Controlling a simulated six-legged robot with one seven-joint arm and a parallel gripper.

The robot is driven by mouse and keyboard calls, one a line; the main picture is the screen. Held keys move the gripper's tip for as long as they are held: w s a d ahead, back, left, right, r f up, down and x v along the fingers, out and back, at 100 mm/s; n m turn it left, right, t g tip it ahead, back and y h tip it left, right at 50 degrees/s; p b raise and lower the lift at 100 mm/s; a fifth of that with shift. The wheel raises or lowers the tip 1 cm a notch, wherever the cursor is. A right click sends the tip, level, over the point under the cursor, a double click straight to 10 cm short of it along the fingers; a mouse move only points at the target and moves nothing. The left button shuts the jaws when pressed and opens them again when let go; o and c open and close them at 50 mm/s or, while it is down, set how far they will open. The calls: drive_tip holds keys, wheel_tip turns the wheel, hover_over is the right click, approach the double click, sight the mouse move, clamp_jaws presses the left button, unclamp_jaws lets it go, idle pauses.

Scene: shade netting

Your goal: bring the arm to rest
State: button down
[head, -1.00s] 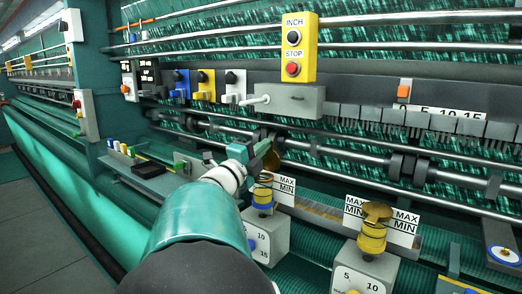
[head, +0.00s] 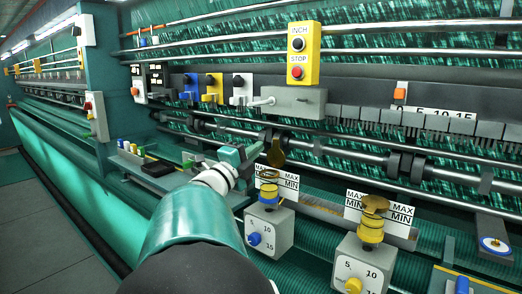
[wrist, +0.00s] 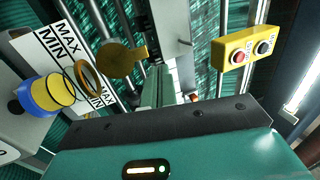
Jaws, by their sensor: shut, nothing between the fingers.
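My arm reaches forward from the bottom of the head view, with my gripper (head: 243,158) at its end, over the machine's ledge. In the wrist view the fingers of my gripper (wrist: 157,88) are together with nothing between them. The brass disc also shows in the wrist view (wrist: 120,58), close to the fingers. I cannot tell from these views whether they touch.
A yellow INCH/STOP button box (head: 303,55) hangs above right of the gripper. A second dial box (head: 362,265) with a yellow spool stands at the right. Blue, yellow and white switches (head: 212,88) sit behind. Rails run across the machine. Grey floor (head: 40,220) lies open at the left.

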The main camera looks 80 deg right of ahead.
drive_tip(key=w+a, duration=0.3)
drive_tip(key=a, duration=0.3)
drive_tip(key=shift+w+a+f, duration=0.15)
drive_tip(key=shift+a+f, duration=0.1)
drive_tip(key=shift+a, duration=0.05)
drive_tip(key=shift+a, duration=0.15)
drive_tip(key=w+a+f+m+t+y, duration=0.4)
drive_tip(key=a+f+m+y, duration=0.1)
drive_tip(key=a+f+m, duration=0.35)
drive_tip(key=w+a+f+m+t+y, duration=0.4)
drive_tip(key=a+f+m, duration=0.4)
drive_tip(key=a, duration=0.2)
drive_tip(key=w+a+f+m+t+y, duration=0.1)
drive_tip(key=a+f+m+t+y, duration=0.2)
drive_tip(key=a, duration=1)
drive_tip(key=w+a+f+m+t+y, duration=0.2)
drive_tip(key=a+m+y, duration=0.5)
drive_tip(key=a+m, duration=0.5)
drive_tip(key=a+f, duration=0.1)
drive_tip(key=a, duration=0.1)
drive_tip(key=shift+w+a+t+y, duration=0.25)
drive_tip(key=shift+a+t+y, duration=0.05)
drive_tip(key=shift+t, duration=0.1)
